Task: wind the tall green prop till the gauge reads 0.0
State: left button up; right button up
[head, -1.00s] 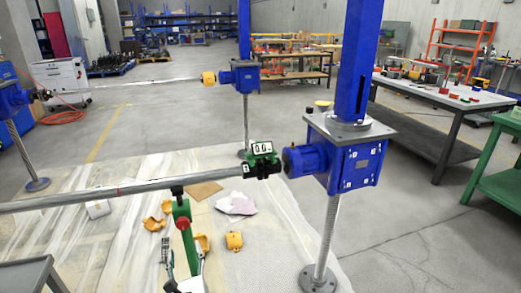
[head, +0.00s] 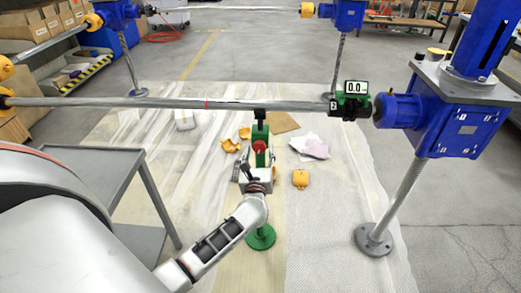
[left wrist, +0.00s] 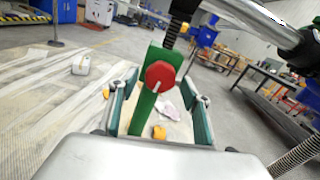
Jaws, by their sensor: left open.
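The tall green prop (head: 260,130) stands upright under the long grey shaft (head: 180,103), on a round green foot (head: 260,238). Its dark top is at the shaft's underside; I cannot tell if they touch. A red knob (head: 259,146) with a pale mark is on its side; it also shows in the left wrist view (left wrist: 160,76). The gauge (head: 355,88) on the shaft's right end appears to read 0.0. My left gripper (left wrist: 164,84) is open, its fingers either side of the green post and knob, with visible gaps. My right gripper is not in view.
A blue screw jack (head: 460,125) stands at the right on a threaded post. A grey side table (head: 95,175) stands at the left, near my arm. Yellow pieces (head: 300,179) and a crumpled pale sheet (head: 311,147) lie on the floor covering.

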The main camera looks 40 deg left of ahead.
pick_arm(q)
jog(key=shift+w+a, duration=0.35)
jog(key=shift+w, duration=0.2)
jog(key=c, duration=1.1)
jog(key=shift+r+m, duration=0.1)
jog(key=shift+m, duration=0.6)
jog(key=o, duration=1.1)
